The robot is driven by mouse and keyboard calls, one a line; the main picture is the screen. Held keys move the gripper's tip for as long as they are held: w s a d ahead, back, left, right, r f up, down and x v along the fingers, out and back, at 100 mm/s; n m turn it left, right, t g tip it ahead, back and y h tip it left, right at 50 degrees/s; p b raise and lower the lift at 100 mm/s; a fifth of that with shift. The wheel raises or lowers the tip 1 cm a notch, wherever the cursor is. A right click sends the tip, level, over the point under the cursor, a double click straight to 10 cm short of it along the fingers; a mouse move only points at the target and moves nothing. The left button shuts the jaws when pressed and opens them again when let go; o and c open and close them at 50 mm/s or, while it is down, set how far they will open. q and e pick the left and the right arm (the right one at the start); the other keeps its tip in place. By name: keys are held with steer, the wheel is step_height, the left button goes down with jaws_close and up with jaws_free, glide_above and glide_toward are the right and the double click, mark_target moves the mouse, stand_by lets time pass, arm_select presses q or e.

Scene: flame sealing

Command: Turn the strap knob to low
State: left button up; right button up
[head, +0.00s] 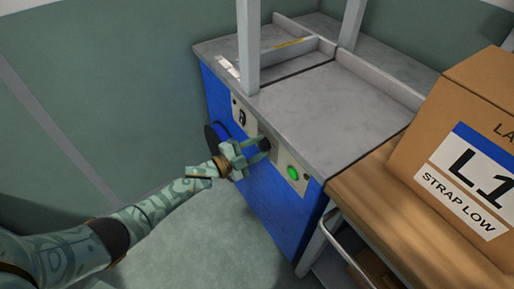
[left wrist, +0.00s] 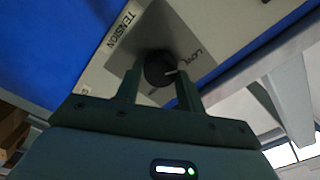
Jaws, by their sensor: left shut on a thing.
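The strap knob (left wrist: 160,69) is a round black dial on a grey plate marked TENSION. Its white pointer points roughly toward the word LOW on the plate. My left gripper (left wrist: 158,84) is shut on the knob, with one finger on each side of it. In the head view, my left gripper (head: 254,151) reaches the front panel of the blue machine (head: 265,190), and the knob (head: 264,143) is partly hidden by the fingers. My right gripper is not in view.
A green lit button (head: 292,173) sits right of the knob. The machine has a grey top (head: 330,110) with upright posts. A cardboard box (head: 470,150) labelled L1 STRAP LOW stands on a wooden surface (head: 375,205) at the right. The floor in front is clear.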

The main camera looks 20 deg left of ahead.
arm_select(q)
steer(key=shift+a, duration=0.1)
steer(key=o, duration=1)
steer(key=shift+c, duration=0.2)
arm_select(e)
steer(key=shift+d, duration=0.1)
arm_select(q)
steer(key=p+v, duration=0.3)
steer(key=v, duration=1.3)
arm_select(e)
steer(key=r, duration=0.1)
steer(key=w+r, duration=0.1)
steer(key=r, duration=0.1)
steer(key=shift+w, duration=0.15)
arm_select(q)
steer(key=shift+s+a+f, duration=0.1)
steer(key=shift+s, duration=0.05)
